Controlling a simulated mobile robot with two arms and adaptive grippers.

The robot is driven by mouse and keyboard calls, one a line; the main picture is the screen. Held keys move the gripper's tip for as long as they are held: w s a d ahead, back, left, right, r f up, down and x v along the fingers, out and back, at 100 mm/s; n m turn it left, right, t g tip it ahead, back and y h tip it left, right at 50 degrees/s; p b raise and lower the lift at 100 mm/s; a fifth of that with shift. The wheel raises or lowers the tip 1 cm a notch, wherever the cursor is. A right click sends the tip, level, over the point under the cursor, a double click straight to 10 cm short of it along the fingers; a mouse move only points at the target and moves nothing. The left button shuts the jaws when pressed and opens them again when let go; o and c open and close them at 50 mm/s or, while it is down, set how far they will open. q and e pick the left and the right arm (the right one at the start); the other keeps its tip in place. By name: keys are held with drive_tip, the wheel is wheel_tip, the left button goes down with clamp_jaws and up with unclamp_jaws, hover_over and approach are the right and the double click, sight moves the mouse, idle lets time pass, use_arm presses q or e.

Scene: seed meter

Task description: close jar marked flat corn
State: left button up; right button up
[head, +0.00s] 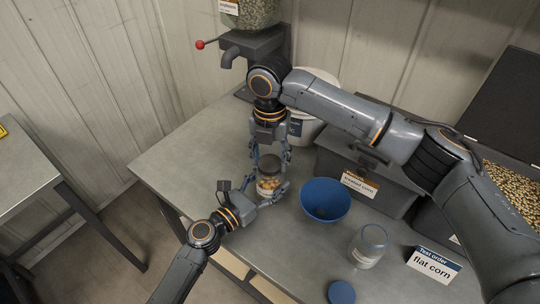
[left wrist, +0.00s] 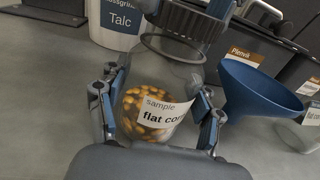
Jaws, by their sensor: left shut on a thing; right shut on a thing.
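The clear jar (head: 266,186) stands upright near the table's left part, with yellow kernels in its bottom. In the left wrist view the jar (left wrist: 165,85) carries a white label reading "sample flat corn". My left gripper (head: 268,194) is shut around the jar's lower body, a finger on each side. A dark lid (head: 269,162) is at the jar's mouth; it also shows in the left wrist view (left wrist: 190,22). My right gripper (head: 271,152) comes down from above and is shut on the lid.
A blue funnel (head: 325,199) is right of the jar. A second clear jar (head: 370,244), a loose blue lid (head: 341,292) and a "flat corn" sign (head: 433,264) are at the front right. A grey bin (head: 345,163) and white bucket (head: 302,124) stand behind.

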drive_tip(key=shift+f, duration=0.35)
